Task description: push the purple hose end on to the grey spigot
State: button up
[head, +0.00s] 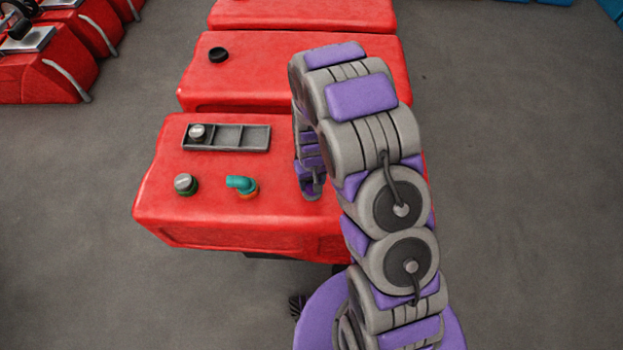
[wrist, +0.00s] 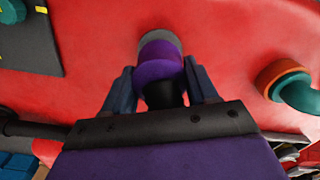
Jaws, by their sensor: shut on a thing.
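The purple hose end (wrist: 158,68) is between the two fingers of my gripper (wrist: 160,80) in the wrist view, and the gripper is shut on it. The black hose part shows below the purple. The grey spigot (wrist: 158,36) shows as a rim just beyond the purple end, lined up with it. They look touching or overlapping; I cannot tell how far the purple sits over the grey. In the head view my gripper (head: 311,188) is low over the right part of the nearest red tank top, and my arm mostly hides the hose end and spigot.
The red tank (head: 210,222) carries a teal elbow (head: 241,184) on an orange ring, a grey cap (head: 185,184) on a green base, and a dark tray (head: 229,137) with a grey cap in its left compartment. A black cap (head: 218,55) sits on the tank behind.

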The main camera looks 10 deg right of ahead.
jog(key=shift+f, duration=0.6)
jog(key=shift+f, duration=0.6)
jog(key=o, duration=1.4)
jog(key=shift+r+p, duration=1.2)
jog(key=shift+r, duration=3.05)
